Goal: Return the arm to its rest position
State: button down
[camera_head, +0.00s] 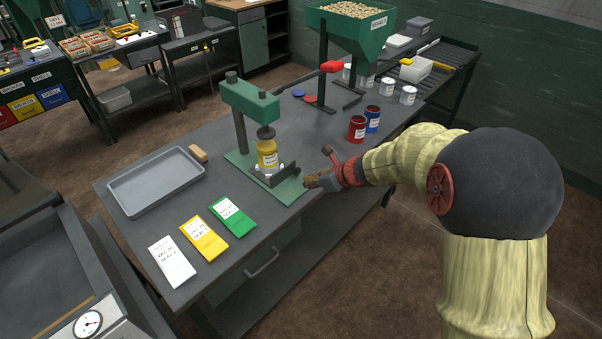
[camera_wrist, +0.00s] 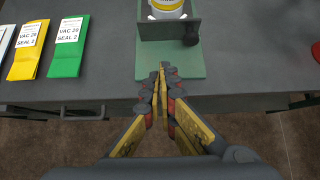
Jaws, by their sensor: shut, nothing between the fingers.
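My arm reaches in from the right in the head view, and my gripper (camera_head: 312,181) is at the front edge of the workbench, beside the green base of the press. In the wrist view my gripper (camera_wrist: 163,75) is shut with its fingertips together and nothing between them. The fingertips overlap the front end of the green base plate (camera_wrist: 170,62) in that view; I cannot tell whether they touch it. A yellow can (camera_head: 267,152) stands upright under the green press (camera_head: 248,100), and its lower part shows in the wrist view (camera_wrist: 167,8).
White, yellow and green packets (camera_head: 205,238) lie at the front left of the bench, near a grey tray (camera_head: 125,208). Red and blue cans (camera_head: 357,129) stand toward the right. A green hopper (camera_head: 350,28) stands behind. Open floor lies in front of the bench.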

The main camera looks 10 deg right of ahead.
jog(key=shift+s+d, duration=0.1)
jog(key=s+a+r+n+g, duration=0.15)
jog(key=s+n+g, duration=0.25)
jog(key=s+n, duration=1.2)
jog(key=s+d+r+n+t+h, duration=0.1)
jog(key=s+d+r+n+h, duration=0.1)
jog(key=s+r+n, duration=0.4)
jog(key=s+d+r+n+t+h, duration=0.1)
jog(key=s+d+r+n+h, duration=0.2)
jog(key=s+r+n, duration=0.3)
jog(key=s+r, duration=0.3)
jog(key=s, duration=0.3)
jog(key=shift+s+d+r+n, duration=0.25)
jog(key=shift+s+r+n, duration=0.05)
jog(key=shift+r+n, duration=0.1)
